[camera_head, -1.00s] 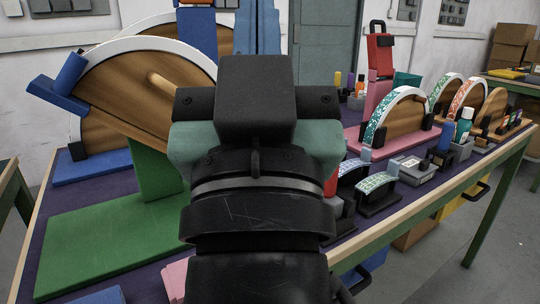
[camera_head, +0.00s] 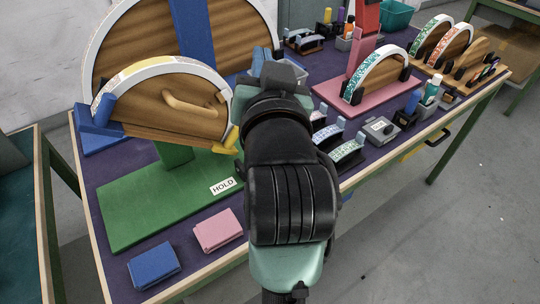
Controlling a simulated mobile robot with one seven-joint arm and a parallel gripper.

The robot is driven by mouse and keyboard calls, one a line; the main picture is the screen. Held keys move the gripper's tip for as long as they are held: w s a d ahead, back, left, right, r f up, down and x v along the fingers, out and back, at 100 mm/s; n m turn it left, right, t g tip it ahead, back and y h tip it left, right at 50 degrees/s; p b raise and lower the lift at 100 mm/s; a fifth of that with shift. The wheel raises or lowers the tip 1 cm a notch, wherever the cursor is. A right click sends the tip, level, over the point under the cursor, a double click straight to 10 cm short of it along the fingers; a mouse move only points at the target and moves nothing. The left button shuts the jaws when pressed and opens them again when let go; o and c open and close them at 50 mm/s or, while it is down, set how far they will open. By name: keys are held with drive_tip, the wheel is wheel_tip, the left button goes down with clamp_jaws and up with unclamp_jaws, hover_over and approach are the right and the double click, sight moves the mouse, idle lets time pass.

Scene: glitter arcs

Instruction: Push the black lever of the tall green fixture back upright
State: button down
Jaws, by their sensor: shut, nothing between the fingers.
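The tall green fixture has a green base (camera_head: 130,210) with a "HOLD" label and a green post (camera_head: 174,155). The post carries a wooden half-disc (camera_head: 150,112) with a white curved rim, a wooden handle (camera_head: 195,106), a blue block at the left end and a yellow piece at the right end. I cannot make out a black lever on it; it may be hidden behind my arm. My gripper (camera_head: 272,72) points away from the camera, just right of the half-disc. Its fingers are mostly hidden by my wrist, and I cannot tell whether it touches the fixture.
A larger wooden arc with a blue upright (camera_head: 192,32) stands close behind. Pink (camera_head: 218,231) and blue (camera_head: 153,265) blocks lie at the table's front left. Small arched stands, a grey box (camera_head: 381,130) and a pink-based arc fixture (camera_head: 330,99) crowd the right side.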

drive_tip(key=s+d+f+m+g+y+p, duration=0.1)
drive_tip(key=d+f+m+g+p, duration=0.15)
drive_tip(key=f+m, duration=0.4)
drive_tip(key=d+f+m+g+y+p, duration=0.1)
drive_tip(key=d+f+m+g+p, duration=0.15)
drive_tip(key=f, duration=0.65)
drive_tip(key=s+d+f+m+y, duration=0.1)
drive_tip(key=s+f+m+y, duration=0.1)
drive_tip(key=s+f+m, duration=0.2)
drive_tip(key=s+d+f+m+g+y, duration=0.1)
drive_tip(key=s+d+f+m+y, duration=0.1)
drive_tip(key=f+m, duration=0.6)
drive_tip(key=s+m+y, duration=0.1)
drive_tip(key=s+m, duration=0.1)
drive_tip(key=m, duration=0.2)
drive_tip(key=shift+s+f, duration=0.2)
drive_tip(key=b+x, duration=0.1)
drive_tip(key=x, duration=0.8)
drive_tip(key=shift+w+a+f+b, duration=0.2)
drive_tip(key=shift+w+f+b, duration=0.05)
drive_tip(key=shift+b, duration=0.15)
drive_tip(key=shift+w+a+r+p, duration=0.3)
drive_tip(key=shift+r, duration=0.25)
drive_tip(key=shift+w+a+r+p, duration=0.25)
drive_tip(key=shift+w+a+r, duration=0.05)
drive_tip(key=shift+r, duration=0.25)
drive_tip(key=shift+w+a+r, duration=0.3)
drive_tip(key=shift+a+r, duration=0.05)
drive_tip(key=shift+r, duration=0.2)
